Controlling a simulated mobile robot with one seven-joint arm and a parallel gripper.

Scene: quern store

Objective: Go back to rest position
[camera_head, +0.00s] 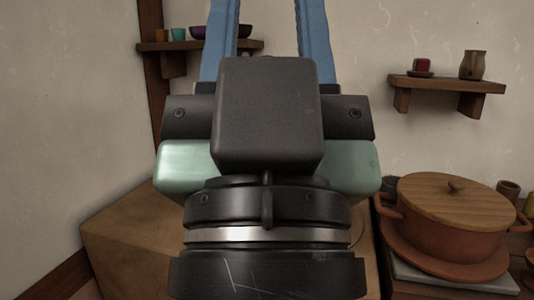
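My gripper (268,25) fills the middle of the head view, seen from behind with its dark and pale green body in front of the camera. Its two blue fingers point up, stand well apart and run off the top edge, so their tips are out of view. Only wall and part of a shelf show between them, and nothing is seen held there.
A wooden shelf (155,46) at upper left holds small cups and a purple bowl. A right wall shelf (445,84) holds a jug (473,65) and a red item. A lidded clay pot (452,232) stands at lower right. A wooden block-like surface (125,235) is partly hidden behind my gripper.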

